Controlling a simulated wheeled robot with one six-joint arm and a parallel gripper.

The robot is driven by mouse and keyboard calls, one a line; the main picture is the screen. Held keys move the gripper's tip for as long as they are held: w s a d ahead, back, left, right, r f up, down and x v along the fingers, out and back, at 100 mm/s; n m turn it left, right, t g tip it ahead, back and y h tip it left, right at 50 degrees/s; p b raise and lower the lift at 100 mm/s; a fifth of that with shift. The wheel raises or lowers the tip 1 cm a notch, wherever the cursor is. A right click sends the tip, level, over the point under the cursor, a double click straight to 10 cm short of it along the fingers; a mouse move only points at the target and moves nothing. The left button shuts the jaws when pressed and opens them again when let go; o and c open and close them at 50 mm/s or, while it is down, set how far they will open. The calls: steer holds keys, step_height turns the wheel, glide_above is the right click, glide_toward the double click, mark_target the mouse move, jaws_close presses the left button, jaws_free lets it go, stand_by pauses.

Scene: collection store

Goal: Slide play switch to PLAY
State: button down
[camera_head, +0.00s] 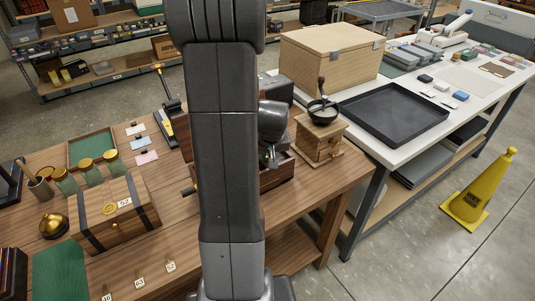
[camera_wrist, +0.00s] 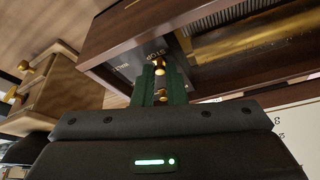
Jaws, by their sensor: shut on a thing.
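In the wrist view, my gripper (camera_wrist: 158,84) has its green fingers together on the small brass play switch (camera_wrist: 159,71). The switch stands by a dark plate (camera_wrist: 136,54) at the edge of the wooden music box (camera_wrist: 105,38). Lettering on the plate reads STOP next to the switch; a second label farther left is too small to read surely. A brass cylinder (camera_wrist: 265,50) and a comb lie inside the box. In the head view, the music box (camera_head: 272,178) is mostly hidden behind my arm, and the switch cannot be seen.
A wooden coffee grinder (camera_head: 318,140) stands right of the music box. A banded wooden chest (camera_head: 117,212) and a brass bell (camera_head: 53,226) are at the left. A white table with a black tray (camera_head: 392,115) stands behind, and a yellow cone (camera_head: 478,190) is on the floor.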

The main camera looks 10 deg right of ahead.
steer(key=shift+w+a+r, duration=0.1)
steer(key=shift+w+a, duration=0.15)
steer(key=shift+w, duration=0.5)
steer(key=shift+w+a+f, duration=0.1)
steer(key=shift+w+a, duration=0.15)
steer(key=shift+w, duration=0.45)
steer(key=shift+w+a+r, duration=0.1)
steer(key=shift+w+a, duration=0.15)
steer(key=shift+w, duration=0.5)
steer(key=c, duration=1.5)
jaws_free()
steer(key=shift+w+a, duration=0.1)
steer(key=shift+w, duration=0.05)
steer(key=b+v, duration=0.1)
steer(key=v, duration=1.2)
steer(key=shift+s+r, duration=0.25)
steer(key=shift+s, duration=0.05)
steer(key=p+x, duration=0.1)
steer(key=x, duration=1.2)
steer(key=shift+w+f, duration=0.2)
steer(key=shift+f, duration=0.15)
